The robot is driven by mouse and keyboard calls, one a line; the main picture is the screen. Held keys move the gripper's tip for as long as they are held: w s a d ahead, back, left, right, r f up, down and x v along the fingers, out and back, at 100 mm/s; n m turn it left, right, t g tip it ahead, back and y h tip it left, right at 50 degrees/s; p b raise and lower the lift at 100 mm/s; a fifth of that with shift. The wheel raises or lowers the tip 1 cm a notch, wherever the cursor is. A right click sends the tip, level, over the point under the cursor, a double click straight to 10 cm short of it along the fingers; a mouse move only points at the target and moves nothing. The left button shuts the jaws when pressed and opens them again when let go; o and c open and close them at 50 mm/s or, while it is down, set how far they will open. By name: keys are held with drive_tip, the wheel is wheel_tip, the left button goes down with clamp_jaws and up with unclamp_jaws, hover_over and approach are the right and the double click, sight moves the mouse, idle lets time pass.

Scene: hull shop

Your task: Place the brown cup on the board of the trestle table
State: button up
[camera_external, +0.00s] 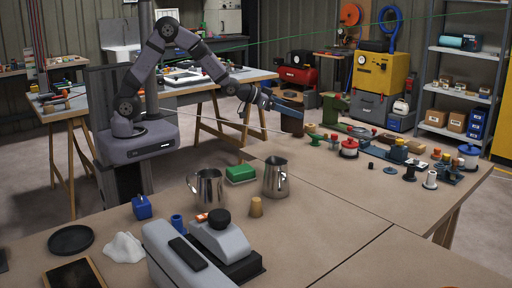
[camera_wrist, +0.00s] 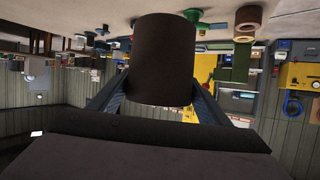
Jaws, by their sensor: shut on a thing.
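The brown cup (camera_external: 292,122) is in my gripper (camera_external: 288,104), which is shut on it with blue fingers. In the camera_wrist view the cup (camera_wrist: 162,60) looks dark and fills the space between the two fingers of my gripper (camera_wrist: 160,92). In the camera_external view it hangs near the far left edge of the large front worktop; its exact height above that is hard to tell. The trestle table (camera_external: 258,75) stands behind at the left, with a board on wooden legs. The cup is to the right of that board, apart from it in the picture.
Items including a white-and-dark tray (camera_external: 190,77) occupy part of the trestle board. The front worktop (camera_external: 345,205) holds two metal jugs (camera_external: 276,176), a green block (camera_external: 240,173) and a grey machine (camera_external: 190,255). Several spools and small parts (camera_external: 349,148) line its far right side.

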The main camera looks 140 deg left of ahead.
sight(291, 132)
drive_tip(key=shift+f+p, duration=0.4)
drive_tip(key=shift+f, duration=4.2)
drive_tip(key=shift+f, duration=0.1)
drive_tip(key=o, duration=1.1)
drive_tip(key=b+v, duration=0.2)
drive_tip(key=v, duration=1)
